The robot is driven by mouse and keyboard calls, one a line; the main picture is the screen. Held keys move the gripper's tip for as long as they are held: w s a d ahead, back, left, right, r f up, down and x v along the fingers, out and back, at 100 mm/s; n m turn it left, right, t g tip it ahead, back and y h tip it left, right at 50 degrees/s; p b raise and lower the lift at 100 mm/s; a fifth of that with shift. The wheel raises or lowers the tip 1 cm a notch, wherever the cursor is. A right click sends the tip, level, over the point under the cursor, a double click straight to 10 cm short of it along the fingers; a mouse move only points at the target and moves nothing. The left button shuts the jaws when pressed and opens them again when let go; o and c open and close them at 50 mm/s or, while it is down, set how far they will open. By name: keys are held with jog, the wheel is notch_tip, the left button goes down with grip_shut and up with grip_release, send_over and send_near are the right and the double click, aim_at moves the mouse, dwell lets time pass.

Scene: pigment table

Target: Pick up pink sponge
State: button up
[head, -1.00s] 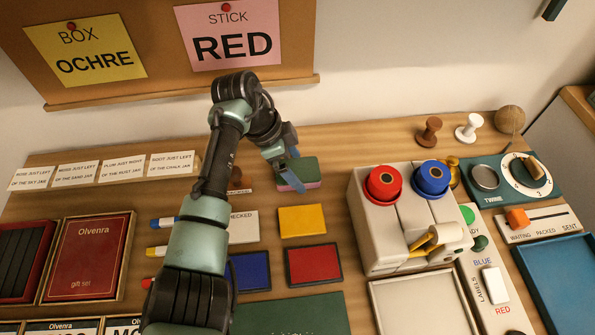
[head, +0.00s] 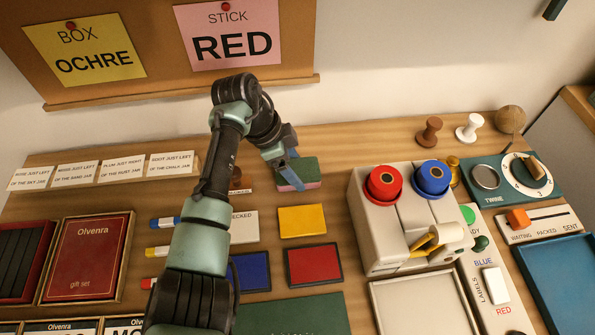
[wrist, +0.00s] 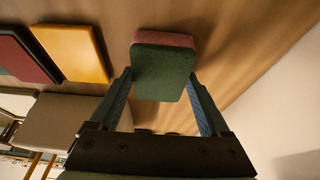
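The sponge (head: 301,172) lies on the wooden table behind the yellow pad, with a green upper layer and a pink lower layer. In the wrist view the sponge (wrist: 162,68) shows its green face, with a pink edge at the top. My gripper (head: 292,180) is at the sponge's left front side in the head view. In the wrist view my gripper (wrist: 160,90) is open, with one blue finger on each side of the sponge's near part. I see gaps between the fingers and the sponge.
A yellow pad (head: 302,220) and a red pad (head: 313,265) lie in front of the sponge. A pale machine (head: 370,225) with red and blue knobs stands to its right. A brown stamp (head: 236,180) stands to its left. The table behind the sponge is clear.

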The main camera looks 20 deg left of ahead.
aim_at(295, 170)
jog(key=c, duration=0.6)
notch_tip(295, 170, up, 11)
jog(key=shift+f+p, duration=0.2)
jog(key=shift+p, duration=0.15)
